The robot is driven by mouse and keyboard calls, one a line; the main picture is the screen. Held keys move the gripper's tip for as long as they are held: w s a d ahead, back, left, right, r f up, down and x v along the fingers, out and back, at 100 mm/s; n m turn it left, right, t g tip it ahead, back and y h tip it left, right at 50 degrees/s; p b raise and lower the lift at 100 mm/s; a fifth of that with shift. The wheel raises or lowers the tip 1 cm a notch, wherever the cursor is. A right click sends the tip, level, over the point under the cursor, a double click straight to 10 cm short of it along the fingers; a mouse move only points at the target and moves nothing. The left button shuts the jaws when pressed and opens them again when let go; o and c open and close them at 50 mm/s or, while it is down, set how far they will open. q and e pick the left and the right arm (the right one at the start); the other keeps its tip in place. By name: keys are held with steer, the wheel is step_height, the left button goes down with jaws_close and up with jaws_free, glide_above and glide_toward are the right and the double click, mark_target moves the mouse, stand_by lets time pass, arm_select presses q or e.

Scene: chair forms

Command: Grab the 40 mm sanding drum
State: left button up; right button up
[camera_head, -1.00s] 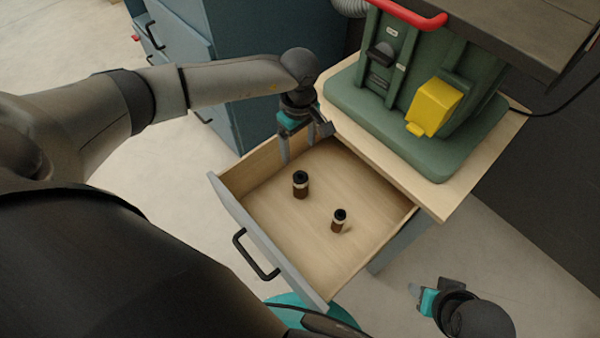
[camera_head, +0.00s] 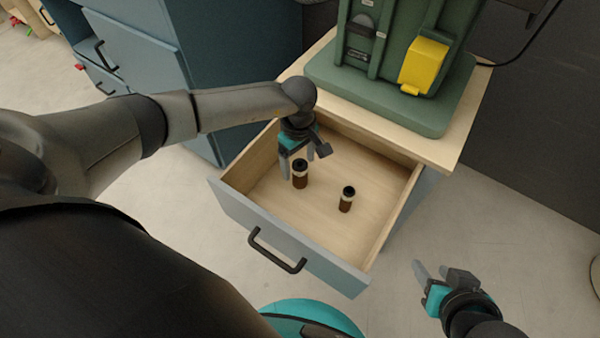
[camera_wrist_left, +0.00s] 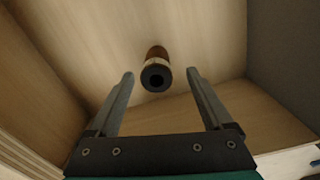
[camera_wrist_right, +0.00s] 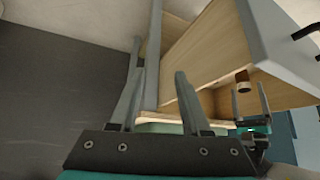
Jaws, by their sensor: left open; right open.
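Two upright brown sanding drums with black tops stand in the open drawer. The left drum (camera_head: 300,181) looks wider than the right drum (camera_head: 347,200); no size marking is readable. My left gripper (camera_head: 299,165) is open and empty at the left drum, its fingers pointing down into the drawer. In the left wrist view, one drum (camera_wrist_left: 156,76) shows between and beyond the open fingertips, apparently untouched. In the right wrist view, a drum (camera_wrist_right: 243,82) shows beside my left gripper's fingers. My right gripper (camera_head: 430,268) is open and empty, outside the drawer at the lower right.
The wooden drawer (camera_head: 270,222) has a grey front and a black handle (camera_head: 274,252). Its walls stand close around my left gripper. A green machine (camera_head: 390,95) with a yellow part sits on the wooden top behind. Blue cabinets (camera_head: 235,60) stand at the back left.

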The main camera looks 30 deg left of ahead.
arm_select(q)
steer(key=shift+f+b, duration=0.45)
steer(key=shift+f, duration=0.15)
steer(key=shift+w+f+b, duration=0.15)
steer(key=shift+f+b, duration=0.4)
steer(key=shift+f, duration=0.15)
steer(key=shift+f+b, duration=0.55)
steer(key=shift+f, duration=0.75)
arm_select(e)
steer(key=w+a+r+t+y, duration=0.1)
steer(key=w+a+t+y, duration=0.2)
steer(key=a+t, duration=0.3)
steer(key=shift+a+r, duration=0.2)
steer(key=shift+a, duration=0.2)
arm_select(q)
steer(key=shift+w, duration=0.1)
jaws_close()
